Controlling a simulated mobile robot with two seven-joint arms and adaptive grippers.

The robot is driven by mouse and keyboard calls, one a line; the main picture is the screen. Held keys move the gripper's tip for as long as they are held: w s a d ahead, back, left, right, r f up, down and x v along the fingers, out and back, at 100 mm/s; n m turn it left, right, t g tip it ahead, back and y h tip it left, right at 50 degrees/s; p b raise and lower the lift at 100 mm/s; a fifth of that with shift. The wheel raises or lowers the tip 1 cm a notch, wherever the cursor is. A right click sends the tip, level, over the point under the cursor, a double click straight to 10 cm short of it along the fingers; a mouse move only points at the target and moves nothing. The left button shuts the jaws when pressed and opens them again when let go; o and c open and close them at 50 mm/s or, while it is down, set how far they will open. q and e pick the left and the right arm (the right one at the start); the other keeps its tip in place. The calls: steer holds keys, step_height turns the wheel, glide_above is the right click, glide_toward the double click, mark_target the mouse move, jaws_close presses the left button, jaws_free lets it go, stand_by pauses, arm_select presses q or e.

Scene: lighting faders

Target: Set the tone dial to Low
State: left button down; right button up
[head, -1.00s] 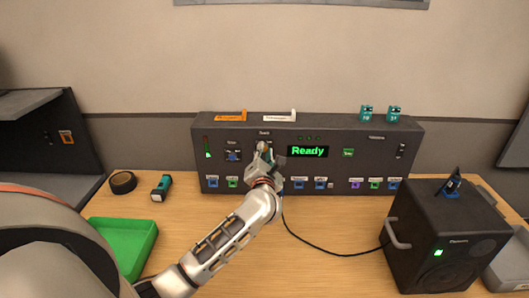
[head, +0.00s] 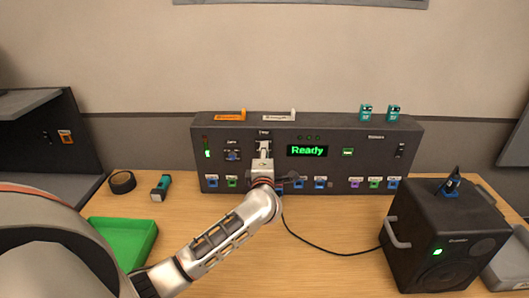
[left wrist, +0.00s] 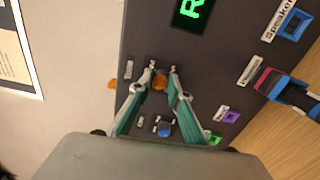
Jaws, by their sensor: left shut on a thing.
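The dark control panel (head: 340,165) stands at the back of the desk with a green "Ready" display (head: 307,151). My left gripper (head: 264,147) is at the panel, just left of the display. In the left wrist view my left gripper (left wrist: 161,69) has its fingertips on both sides of an orange-brown round knob (left wrist: 160,83) and is shut on it. The fingers partly hide this knob, and the small label beside it is too blurred to read. A blue knob (head: 232,155) sits to its left, and it also shows in the left wrist view (left wrist: 164,130).
Several coloured plugs line the panel's lower edge. A black speaker (head: 440,235) with a cable stands right. A green tray (head: 145,235) lies left. The desk's middle is mostly clear.

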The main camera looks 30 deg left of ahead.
arm_select(q)
steer(key=shift+m, duration=0.3)
steer(key=c, duration=1.9)
jaws_free()
steer(key=shift+s, duration=0.1)
steer(key=v, duration=1.2)
steer(key=shift+f, duration=0.1)
